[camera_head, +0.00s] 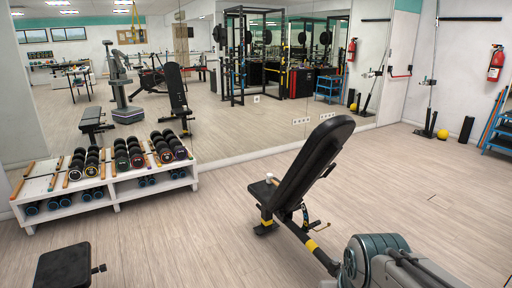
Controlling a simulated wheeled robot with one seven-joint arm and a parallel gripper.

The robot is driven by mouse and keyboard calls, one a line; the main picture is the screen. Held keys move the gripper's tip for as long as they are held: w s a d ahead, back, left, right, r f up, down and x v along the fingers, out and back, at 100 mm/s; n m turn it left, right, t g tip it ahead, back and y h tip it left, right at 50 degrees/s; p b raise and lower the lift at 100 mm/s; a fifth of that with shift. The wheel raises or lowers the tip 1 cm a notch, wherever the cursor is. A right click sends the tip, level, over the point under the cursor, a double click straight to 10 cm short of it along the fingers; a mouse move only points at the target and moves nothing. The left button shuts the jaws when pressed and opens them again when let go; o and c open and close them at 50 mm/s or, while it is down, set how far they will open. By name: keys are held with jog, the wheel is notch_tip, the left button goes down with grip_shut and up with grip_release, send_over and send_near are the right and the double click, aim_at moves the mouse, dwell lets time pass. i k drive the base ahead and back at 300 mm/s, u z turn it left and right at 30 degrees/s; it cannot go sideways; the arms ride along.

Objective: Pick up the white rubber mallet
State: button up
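I cannot make out the white rubber mallet for certain. A small white object (269,177) shows at the left edge of the black adjustable bench (314,160), low beside its raised backrest. It is too small to tell whether it is the mallet's head, and no handle is clear. My gripper is not in view. Part of what looks like my own arm, grey and ribbed, shows at the bottom right, in front of the bench's foot.
A white low rack (122,198) with several dumbbells stands at left against the mirror wall. A black bench pad (63,268) is at bottom left. A yellow ball (442,134), fire extinguisher (495,63) and blue step frame (498,137) are at right. Wooden floor between is clear.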

aim_at(270, 176)
jog(key=u, duration=0.4)
jog(key=i, duration=3.3)
jog(key=z, duration=0.55)
jog(key=i, duration=0.6)
jog(key=z, duration=0.3)
